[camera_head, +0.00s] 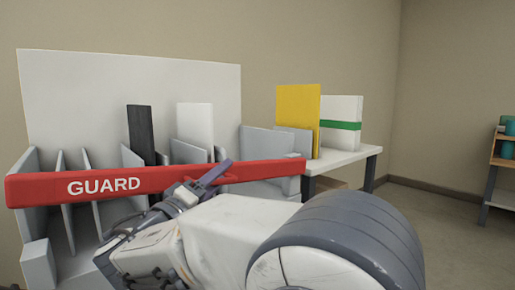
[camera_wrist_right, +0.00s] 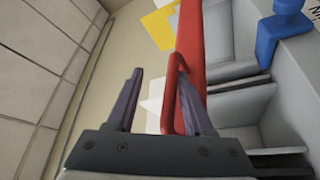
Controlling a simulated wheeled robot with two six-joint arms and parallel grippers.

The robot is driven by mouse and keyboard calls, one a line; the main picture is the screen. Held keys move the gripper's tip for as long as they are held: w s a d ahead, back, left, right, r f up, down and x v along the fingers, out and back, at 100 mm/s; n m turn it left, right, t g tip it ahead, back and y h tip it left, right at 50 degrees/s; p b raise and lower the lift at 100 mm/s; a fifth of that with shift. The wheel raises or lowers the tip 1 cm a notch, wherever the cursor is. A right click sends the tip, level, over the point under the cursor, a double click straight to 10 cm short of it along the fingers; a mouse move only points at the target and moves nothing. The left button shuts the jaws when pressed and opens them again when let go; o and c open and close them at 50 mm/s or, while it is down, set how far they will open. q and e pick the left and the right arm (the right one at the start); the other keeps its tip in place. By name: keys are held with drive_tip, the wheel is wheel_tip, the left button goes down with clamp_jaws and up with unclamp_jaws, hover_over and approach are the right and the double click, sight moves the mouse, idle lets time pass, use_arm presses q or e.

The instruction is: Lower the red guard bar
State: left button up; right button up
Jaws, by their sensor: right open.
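The red guard bar (camera_head: 85,186), marked GUARD, lies roughly level across the front of a grey slotted rack (camera_head: 38,262). In the right wrist view the bar (camera_wrist_right: 191,35) carries a red loop handle (camera_wrist_right: 174,95). My right gripper (camera_head: 215,174) is at the middle of the bar, on its near side. In the wrist view its jaws (camera_wrist_right: 160,76) are apart, with the handle between them, closer to the right finger. I cannot tell whether that finger touches it. My left gripper is out of view.
A black panel (camera_head: 140,132) and a white panel (camera_head: 196,128) stand in the rack. A table (camera_head: 350,158) to the right holds a yellow board (camera_head: 298,118) and a white box with a green band (camera_head: 342,110). A blue object (camera_wrist_right: 279,32) shows beyond the bar.

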drive_tip(key=s+d+r+p, duration=0.2)
drive_tip(key=s+d+r, duration=0.2)
drive_tip(key=d, duration=0.5)
drive_tip(key=shift+r, duration=0.9)
drive_tip(key=shift+s+d, duration=0.1)
